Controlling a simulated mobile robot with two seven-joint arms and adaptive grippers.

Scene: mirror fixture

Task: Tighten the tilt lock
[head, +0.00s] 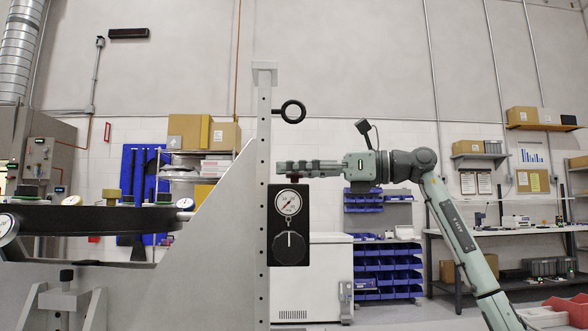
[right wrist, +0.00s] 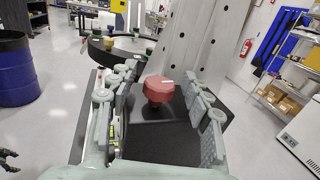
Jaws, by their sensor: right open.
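A red faceted knob (right wrist: 159,89) with a white mark on top shows in the right wrist view, standing on a dark surface beside a grey perforated upright. My right gripper (right wrist: 157,73) is open, with one finger on each side of the knob; I see gaps between the fingers and the knob. In the head view my right gripper (head: 283,168) reaches in from the right, level, just above a black box (head: 273,243) with a round gauge (head: 287,202) and a black dial (head: 290,246). A bit of red shows under the fingers there. My left gripper is not clearly seen.
The grey perforated post (head: 264,120) carries a black ring (head: 293,111) above my right gripper. A dark curved rim (head: 100,219) lies to the left. A blue barrel (right wrist: 14,70) and shelves (right wrist: 285,90) stand farther off. Open floor lies around the fixture.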

